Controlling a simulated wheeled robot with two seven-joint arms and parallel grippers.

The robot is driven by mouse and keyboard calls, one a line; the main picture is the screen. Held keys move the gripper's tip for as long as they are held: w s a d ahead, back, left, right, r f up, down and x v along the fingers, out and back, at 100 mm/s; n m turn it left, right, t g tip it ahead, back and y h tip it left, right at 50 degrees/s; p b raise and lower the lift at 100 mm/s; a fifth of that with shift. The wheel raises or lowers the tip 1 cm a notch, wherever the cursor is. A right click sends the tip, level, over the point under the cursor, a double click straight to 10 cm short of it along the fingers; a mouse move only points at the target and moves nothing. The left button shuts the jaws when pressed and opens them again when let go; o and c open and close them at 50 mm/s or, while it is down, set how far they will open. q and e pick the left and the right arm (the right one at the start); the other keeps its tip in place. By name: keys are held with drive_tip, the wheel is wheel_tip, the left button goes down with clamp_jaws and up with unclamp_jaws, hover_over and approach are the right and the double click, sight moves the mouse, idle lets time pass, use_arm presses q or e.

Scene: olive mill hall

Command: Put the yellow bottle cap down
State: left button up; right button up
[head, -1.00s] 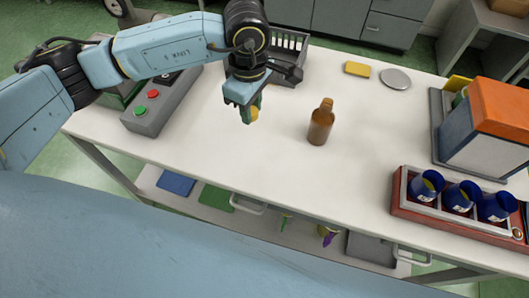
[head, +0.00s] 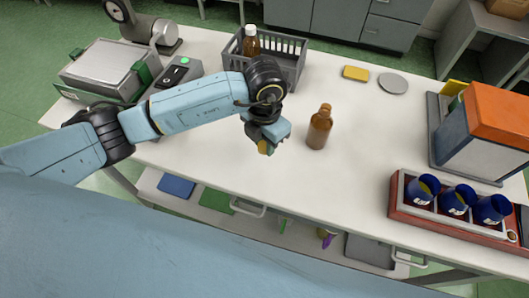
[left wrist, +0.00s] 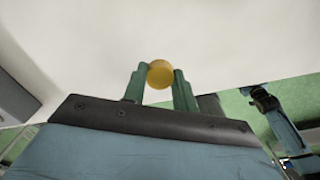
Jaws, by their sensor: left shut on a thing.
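The yellow bottle cap (left wrist: 160,74) is held between the green fingertips of my left gripper (left wrist: 160,84) in the left wrist view. In the head view my left gripper (head: 266,148) is over the white table (head: 240,185), left of a brown bottle (head: 320,127). The cap is only partly visible there, at the fingertips. The bottle stands upright and apart from the gripper. I cannot tell how far the cap is above the table. My right gripper is not in view.
A grey crate (head: 291,62) with another brown bottle (head: 251,42) stands at the back. A yellow block (head: 355,73) and a grey disc (head: 393,84) lie behind the bottle. A red rack (head: 400,210) with blue cups is at right. The table's front middle is clear.

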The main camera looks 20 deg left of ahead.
sight(264, 160)
use_arm(q)
wheel_tip(264, 160, down, 5)
drive_tip(key=shift+r, duration=0.1)
idle(0.3)
drive_tip(key=shift+f, duration=0.25)
drive_tip(key=o, duration=0.6)
drive_tip(key=shift+f, duration=0.1)
drive_tip(key=o, duration=0.5)
drive_tip(key=shift+r, duration=0.55)
wheel_tip(264, 160, up, 11)
drive_tip(key=shift+r, duration=0.2)
